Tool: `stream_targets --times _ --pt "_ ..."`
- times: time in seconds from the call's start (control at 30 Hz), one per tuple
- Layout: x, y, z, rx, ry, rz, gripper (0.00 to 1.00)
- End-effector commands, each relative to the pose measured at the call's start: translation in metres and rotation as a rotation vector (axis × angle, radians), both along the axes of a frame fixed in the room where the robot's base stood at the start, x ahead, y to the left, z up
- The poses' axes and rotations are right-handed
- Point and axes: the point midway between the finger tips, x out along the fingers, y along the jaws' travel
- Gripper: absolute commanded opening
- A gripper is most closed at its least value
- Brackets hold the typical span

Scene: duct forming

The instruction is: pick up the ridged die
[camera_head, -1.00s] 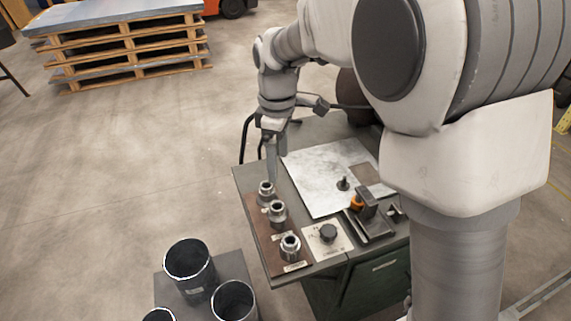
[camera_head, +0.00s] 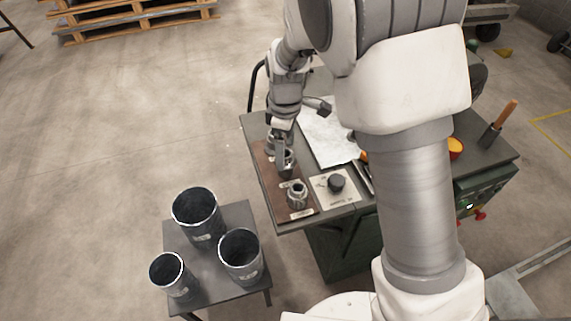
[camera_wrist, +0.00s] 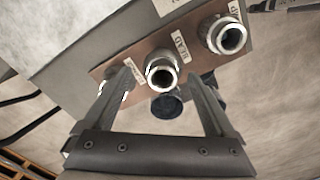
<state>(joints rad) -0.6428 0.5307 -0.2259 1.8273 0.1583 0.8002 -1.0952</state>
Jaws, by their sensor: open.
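Three grey metal dies stand upright in a row on a brown board along the workbench's left side. My gripper (camera_wrist: 165,80) is open, its fingers pointing down at the middle die (camera_wrist: 161,74), which shows between the fingertips and has a label reading BEAD. In the head view my gripper (camera_head: 284,158) partly hides the middle and far dies. The front die (camera_head: 297,194) is clear of my gripper and its side looks notched; it also shows at the right of the wrist view (camera_wrist: 227,37). The far die (camera_wrist: 116,77) is partly behind the left finger. I cannot tell surely which is ridged.
A white plate with a black knob (camera_head: 336,183) lies right of the front die. A pale sheet (camera_head: 325,135) lies further back. A low stand (camera_head: 222,296) with three dark cylinders is left of the bench. Open floor (camera_head: 120,120) lies beyond.

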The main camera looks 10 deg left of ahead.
Motion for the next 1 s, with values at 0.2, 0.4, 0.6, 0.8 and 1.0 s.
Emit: stream_targets --times 0.2,0.4,0.6,0.8,1.0 --pt "-0.004 0.0 -0.033 -0.001 0.002 0.0 0.9" --pt "-0.003 0.0 -0.036 0.0 0.001 0.001 0.9" --pt "-0.003 0.0 -0.036 0.0 0.001 0.0 0.72" --pt "-0.003 0.0 -0.035 0.0 0.001 0.0 0.36" --pt "-0.003 0.0 -0.035 0.0 0.001 0.0 0.0"
